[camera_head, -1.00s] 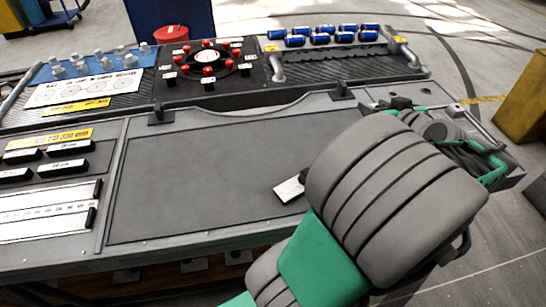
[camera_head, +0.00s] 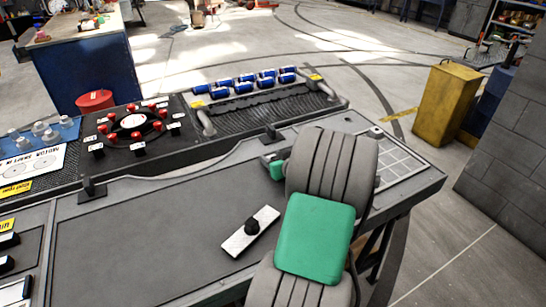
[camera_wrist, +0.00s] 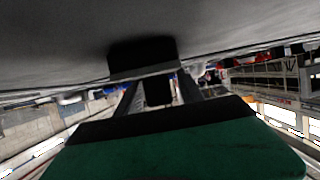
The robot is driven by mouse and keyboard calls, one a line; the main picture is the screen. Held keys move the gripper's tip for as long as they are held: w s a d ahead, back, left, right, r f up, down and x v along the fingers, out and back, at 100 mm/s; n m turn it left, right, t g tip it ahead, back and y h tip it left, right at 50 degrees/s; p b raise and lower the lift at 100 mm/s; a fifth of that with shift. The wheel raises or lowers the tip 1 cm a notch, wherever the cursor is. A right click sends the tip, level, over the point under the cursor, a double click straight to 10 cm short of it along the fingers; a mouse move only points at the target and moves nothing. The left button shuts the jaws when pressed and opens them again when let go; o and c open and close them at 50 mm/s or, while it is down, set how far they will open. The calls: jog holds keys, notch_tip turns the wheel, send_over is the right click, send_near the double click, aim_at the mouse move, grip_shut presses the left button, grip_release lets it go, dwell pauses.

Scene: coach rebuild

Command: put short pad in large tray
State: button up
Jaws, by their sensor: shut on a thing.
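In the wrist view my gripper (camera_wrist: 148,78) is shut on a dark block (camera_wrist: 143,55) with a thin light edge, which I take for the short pad. A broad grey surface fills the top of that view, close beyond the block.
A pale plate with a black knob (camera_head: 237,241) lies on the bench's bare middle (camera_head: 150,245). A round fixture with red knobs (camera_head: 133,127) stands at back left. A pale gridded panel (camera_head: 400,165) lies right of my arm. A yellow bin (camera_head: 442,105) stands on the floor.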

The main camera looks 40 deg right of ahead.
jog(key=o, duration=1.3)
jog(key=shift+o, duration=0.2)
jog(key=shift+r, duration=0.3)
jog(key=v, duration=1.2)
jog(key=shift+f+b, duration=0.2)
jog(key=shift+b, duration=0.1)
